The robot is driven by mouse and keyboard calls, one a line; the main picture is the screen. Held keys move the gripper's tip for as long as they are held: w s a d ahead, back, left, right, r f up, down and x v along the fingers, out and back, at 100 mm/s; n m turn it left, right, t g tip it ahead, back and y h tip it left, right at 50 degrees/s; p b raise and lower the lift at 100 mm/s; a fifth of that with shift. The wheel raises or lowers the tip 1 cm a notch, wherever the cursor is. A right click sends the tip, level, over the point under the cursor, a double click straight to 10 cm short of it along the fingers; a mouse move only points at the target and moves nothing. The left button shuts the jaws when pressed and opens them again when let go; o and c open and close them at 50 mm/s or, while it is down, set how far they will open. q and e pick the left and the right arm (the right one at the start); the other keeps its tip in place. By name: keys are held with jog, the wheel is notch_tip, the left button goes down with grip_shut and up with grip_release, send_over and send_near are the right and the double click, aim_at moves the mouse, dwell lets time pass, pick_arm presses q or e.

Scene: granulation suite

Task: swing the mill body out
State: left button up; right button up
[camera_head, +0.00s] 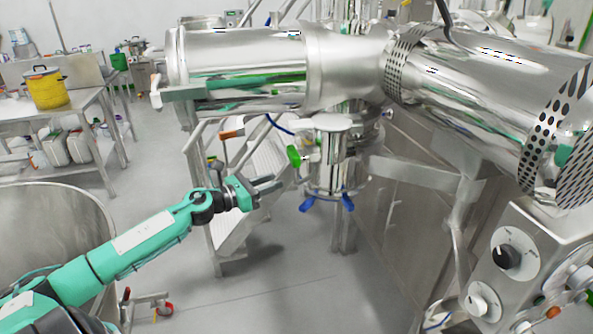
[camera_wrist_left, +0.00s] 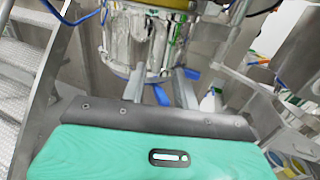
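The mill body (camera_head: 334,165) is a shiny steel cylinder hanging under the large horizontal steel housing (camera_head: 250,60). It has a green knob (camera_head: 293,156) on its left side and blue handles (camera_head: 347,203) at its lower rim. My left gripper (camera_head: 279,183) is just left of and below the green knob, its fingers pointing at the mill body, apart from it as far as I can tell. In the left wrist view the two grey fingers (camera_wrist_left: 160,74) are spread with nothing held between them, and the mill body (camera_wrist_left: 138,40) with a blue handle (camera_wrist_left: 161,95) shows beyond. My right gripper is not in view.
A control box (camera_head: 530,260) with knobs stands at the lower right. Metal steps (camera_head: 240,200) rise behind my left gripper. A large steel vessel (camera_head: 50,215) is at lower left, and a table with a yellow pot (camera_head: 46,90) stands behind. The floor (camera_head: 300,285) below the mill is clear.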

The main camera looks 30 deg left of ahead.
aim_at(297, 179)
pick_arm(q)
jog(key=shift+p+x, duration=1.8)
jog(key=shift+x, duration=2.55)
grip_shut()
